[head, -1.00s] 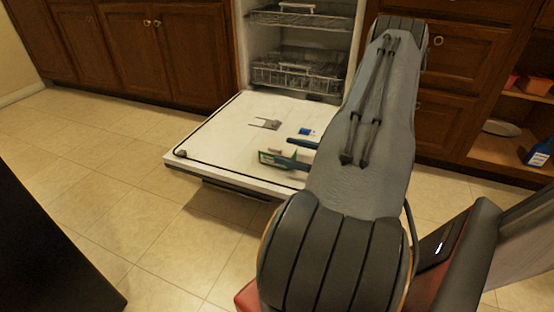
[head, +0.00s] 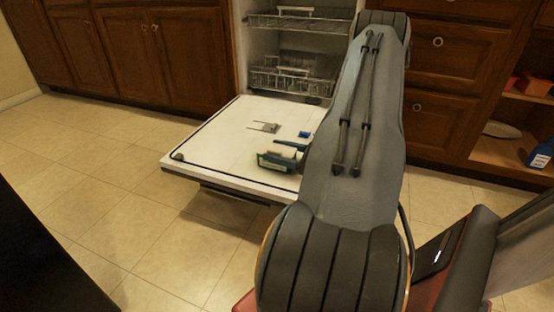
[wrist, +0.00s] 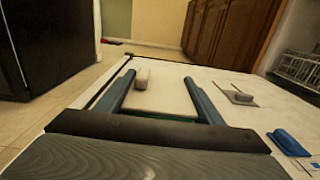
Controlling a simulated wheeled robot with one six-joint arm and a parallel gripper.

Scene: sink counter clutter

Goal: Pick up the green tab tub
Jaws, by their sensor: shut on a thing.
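The green tab tub (head: 272,163) is at the near part of the open dishwasher door, partly hidden by my fingers and arm. In the wrist view a pale surface with a strip of green (wrist: 150,117) along its near edge shows between my two fingers. My gripper (head: 284,153) is shut on the tub, with one finger on each side of it; it also shows in the wrist view (wrist: 160,80). I cannot tell whether the tub touches the door or is slightly above it.
The dishwasher door (head: 215,150) lies open and flat. A small blue item (head: 304,134) and a grey fitting (head: 265,127) are on it behind the tub. Wire racks (head: 290,80) are inside the dishwasher. Tiled floor is free to the left. Wooden cabinets (head: 160,50) stand behind.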

